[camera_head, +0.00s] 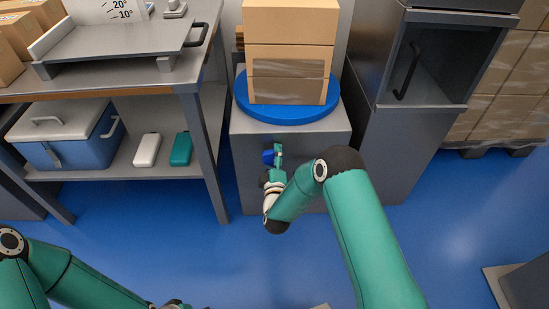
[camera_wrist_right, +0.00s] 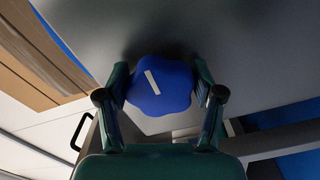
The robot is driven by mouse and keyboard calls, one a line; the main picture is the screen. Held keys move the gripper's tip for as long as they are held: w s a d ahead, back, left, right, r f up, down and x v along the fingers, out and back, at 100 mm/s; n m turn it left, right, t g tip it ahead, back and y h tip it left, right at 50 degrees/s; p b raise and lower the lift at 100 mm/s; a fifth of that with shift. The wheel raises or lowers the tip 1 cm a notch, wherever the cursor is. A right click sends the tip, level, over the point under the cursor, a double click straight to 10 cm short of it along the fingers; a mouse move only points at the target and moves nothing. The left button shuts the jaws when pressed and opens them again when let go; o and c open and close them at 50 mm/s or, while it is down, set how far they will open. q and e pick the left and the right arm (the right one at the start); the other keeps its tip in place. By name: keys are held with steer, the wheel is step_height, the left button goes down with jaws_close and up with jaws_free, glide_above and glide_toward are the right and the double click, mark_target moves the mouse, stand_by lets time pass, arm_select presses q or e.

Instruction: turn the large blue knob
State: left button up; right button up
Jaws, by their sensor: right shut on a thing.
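The large blue knob (camera_wrist_right: 165,92) has a lobed edge and a pale line mark on its face. It sits on the front of a grey cabinet (camera_head: 240,180) and is mostly hidden by my right gripper in the head view, where a bit of it shows as a blue patch (camera_head: 268,156). My right gripper (camera_wrist_right: 160,98) has one finger on each side of the knob and is shut on it. It also shows at the cabinet front in the head view (camera_head: 276,156). My left arm is low at the left, and its gripper (camera_head: 175,305) is barely in view at the bottom edge.
A blue round turntable (camera_head: 243,105) with stacked cardboard boxes (camera_head: 290,35) is on top of the cabinet. A workbench (camera_head: 150,70) stands left, with a blue cooler (camera_head: 70,150) on its shelf. A grey cabinet with a black handle (camera_head: 407,70) stands right. The blue floor in front is open.

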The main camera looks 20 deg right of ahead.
steer(key=shift+a+f, duration=0.1)
steer(key=shift+a, duration=0.1)
steer(key=o, duration=1)
steer(key=shift+o, duration=0.7)
steer(key=shift+d, duration=0.1)
steer(key=v, duration=1.2)
